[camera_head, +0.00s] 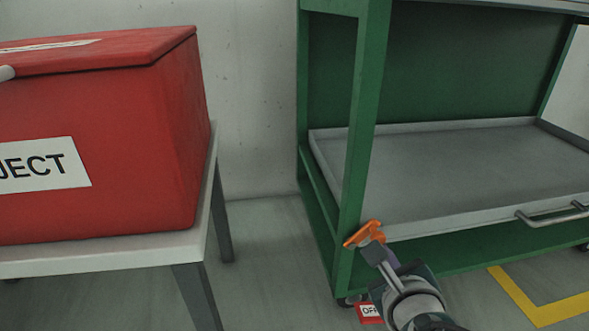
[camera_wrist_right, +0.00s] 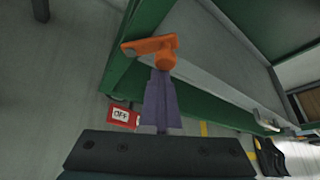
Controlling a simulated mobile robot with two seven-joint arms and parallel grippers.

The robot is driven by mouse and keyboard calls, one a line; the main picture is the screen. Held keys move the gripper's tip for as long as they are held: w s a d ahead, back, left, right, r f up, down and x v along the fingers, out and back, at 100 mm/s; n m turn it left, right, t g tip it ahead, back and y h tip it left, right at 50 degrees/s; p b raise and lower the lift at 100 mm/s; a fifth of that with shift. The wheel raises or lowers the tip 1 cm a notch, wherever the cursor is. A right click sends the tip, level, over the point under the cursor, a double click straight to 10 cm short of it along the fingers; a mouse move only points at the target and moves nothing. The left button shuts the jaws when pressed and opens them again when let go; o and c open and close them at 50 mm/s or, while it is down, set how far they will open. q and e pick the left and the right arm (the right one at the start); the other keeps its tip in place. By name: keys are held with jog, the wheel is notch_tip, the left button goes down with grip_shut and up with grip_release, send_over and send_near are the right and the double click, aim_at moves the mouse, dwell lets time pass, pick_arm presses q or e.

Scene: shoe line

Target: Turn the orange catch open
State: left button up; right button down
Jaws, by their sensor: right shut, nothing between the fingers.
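The orange catch (camera_head: 363,234) sits at the front post of the green rack, by the near left corner of the grey tray (camera_head: 450,218). In the right wrist view the orange catch (camera_wrist_right: 150,46) has a flat lever reaching left across the green post from a round hub. My right gripper (camera_head: 376,252) is shut and empty, its tips right at the catch. In the wrist view its purple fingers (camera_wrist_right: 161,78) end at the hub and hide its lower side. I cannot tell whether they touch it. My left gripper is not in view.
The green rack (camera_head: 360,120) fills the right side. The tray has a metal handle (camera_head: 553,215) at its front. A red OFF sign (camera_head: 369,313) is low by the post. A red reject box (camera_head: 130,130) stands on a white table (camera_head: 110,257) at left, with clear floor between.

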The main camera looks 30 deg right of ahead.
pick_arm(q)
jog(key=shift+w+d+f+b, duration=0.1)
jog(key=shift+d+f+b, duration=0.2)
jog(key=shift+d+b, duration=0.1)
pick_arm(e)
jog(key=n+h, duration=0.1)
jog(key=a+r+n+h, duration=0.1)
jog(key=a+n+h, duration=0.1)
jog(key=shift+w+r+n, duration=0.25)
jog(key=shift+w+n, duration=0.15)
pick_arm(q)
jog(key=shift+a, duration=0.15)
pick_arm(e)
jog(key=s+d+f+b, duration=0.1)
jog(key=d+f+b, duration=0.1)
jog(key=d, duration=0.2)
pick_arm(q)
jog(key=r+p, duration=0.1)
jog(key=p, duration=0.1)
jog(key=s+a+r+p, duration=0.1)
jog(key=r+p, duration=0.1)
jog(key=p, duration=0.1)
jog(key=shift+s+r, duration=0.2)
pick_arm(e)
jog(key=v, duration=1.1)
jog(key=shift+a+f, duration=0.25)
